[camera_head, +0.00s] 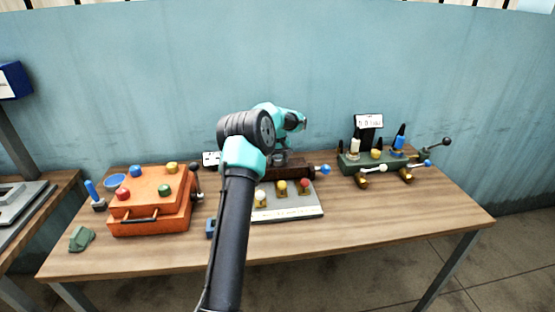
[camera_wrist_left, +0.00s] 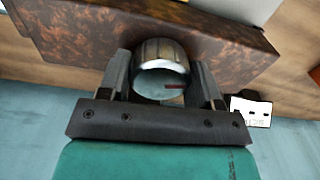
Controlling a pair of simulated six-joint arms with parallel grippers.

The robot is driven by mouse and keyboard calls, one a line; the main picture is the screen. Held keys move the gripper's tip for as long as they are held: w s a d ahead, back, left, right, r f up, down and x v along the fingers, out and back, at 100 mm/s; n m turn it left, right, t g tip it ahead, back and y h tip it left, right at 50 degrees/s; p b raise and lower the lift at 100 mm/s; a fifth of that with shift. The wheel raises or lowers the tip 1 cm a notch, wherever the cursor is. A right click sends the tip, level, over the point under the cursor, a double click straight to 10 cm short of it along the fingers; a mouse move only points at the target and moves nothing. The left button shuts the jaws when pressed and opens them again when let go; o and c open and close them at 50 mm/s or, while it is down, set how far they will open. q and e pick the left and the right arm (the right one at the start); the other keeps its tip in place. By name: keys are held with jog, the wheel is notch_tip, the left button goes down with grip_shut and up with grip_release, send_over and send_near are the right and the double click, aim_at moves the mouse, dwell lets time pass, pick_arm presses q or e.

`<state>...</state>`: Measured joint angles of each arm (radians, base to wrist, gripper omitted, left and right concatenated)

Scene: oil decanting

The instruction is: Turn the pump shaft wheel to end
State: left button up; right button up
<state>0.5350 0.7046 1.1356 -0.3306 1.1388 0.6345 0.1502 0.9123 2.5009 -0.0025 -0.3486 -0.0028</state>
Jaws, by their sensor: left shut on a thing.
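The pump is a rust-brown block (camera_head: 298,172) on the table behind the grey panel, partly hidden by my left arm in the head view. In the left wrist view its mottled brown body (camera_wrist_left: 85,40) spans the top. A silver ribbed shaft wheel (camera_wrist_left: 160,52) with a short dark red mark on its face sticks out from it. My left gripper (camera_wrist_left: 163,68) is shut on the wheel, one finger on each side. In the head view the left gripper (camera_head: 281,157) is at the pump's left part, and the wheel cannot be made out.
A grey panel (camera_head: 312,211) with coloured knobs stands in front of the pump. An orange box (camera_head: 150,222) with coloured knobs is at left. A green manifold (camera_head: 352,164) with levers and a small display (camera_head: 369,121) is at right. The table's front right (camera_head: 400,225) is clear.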

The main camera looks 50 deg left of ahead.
aim_at(277, 157)
pick_arm(q)
jog(key=shift+m, duration=1.6)
jog(key=o, duration=0.9)
notch_tip(277, 157, up, 18)
jog(key=shift+f, duration=0.25)
